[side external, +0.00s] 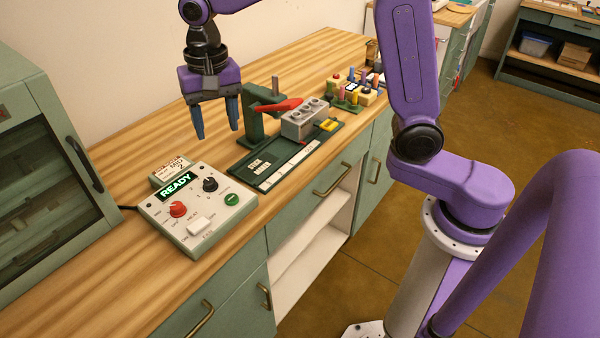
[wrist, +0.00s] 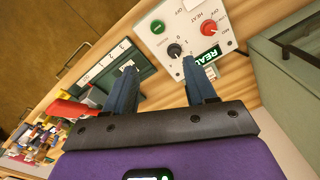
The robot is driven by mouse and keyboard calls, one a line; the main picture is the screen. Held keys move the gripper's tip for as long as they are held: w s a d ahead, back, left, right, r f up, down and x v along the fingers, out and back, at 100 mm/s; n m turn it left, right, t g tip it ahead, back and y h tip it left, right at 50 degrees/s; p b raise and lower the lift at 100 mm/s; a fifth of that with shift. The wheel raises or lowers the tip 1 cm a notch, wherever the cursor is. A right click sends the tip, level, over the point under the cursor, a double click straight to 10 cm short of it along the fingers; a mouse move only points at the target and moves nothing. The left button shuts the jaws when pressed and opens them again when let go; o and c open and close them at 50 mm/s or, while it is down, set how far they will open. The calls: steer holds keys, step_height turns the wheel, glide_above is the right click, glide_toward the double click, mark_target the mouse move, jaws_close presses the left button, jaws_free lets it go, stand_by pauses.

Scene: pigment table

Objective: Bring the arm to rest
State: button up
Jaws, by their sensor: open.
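My gripper (side external: 215,122) hangs above the wooden counter, with its two blue fingers apart and nothing between them. In the side external view it is behind the white control box (side external: 197,214) and to the left of the green press stand. In the wrist view my gripper (wrist: 163,80) is open, its fingers pointing toward the counter and the control box (wrist: 183,42). The control box has a lit display reading READY (side external: 176,186), a red knob, a black knob, a green button and a white switch.
A dark green tray (side external: 262,183) with a press, red lever and grey block (side external: 306,118) stands right of my gripper. Several coloured small items (side external: 352,92) sit farther back. A green glass-fronted cabinet (side external: 42,150) stands at left. The counter's front left is bare.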

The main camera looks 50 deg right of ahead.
steer(key=s+d+f+n, duration=0.1)
steer(key=s+d+n, duration=0.3)
steer(key=s, duration=0.5)
steer(key=s+d+f+n, duration=0.1)
steer(key=s+d+n, duration=0.3)
steer(key=s+n, duration=0.4)
steer(key=s+d+f+n, duration=0.2)
steer(key=s+d+n, duration=0.2)
steer(key=s, duration=0.7)
steer(key=shift+d+n, duration=0.4)
steer(key=shift+n, duration=0.5)
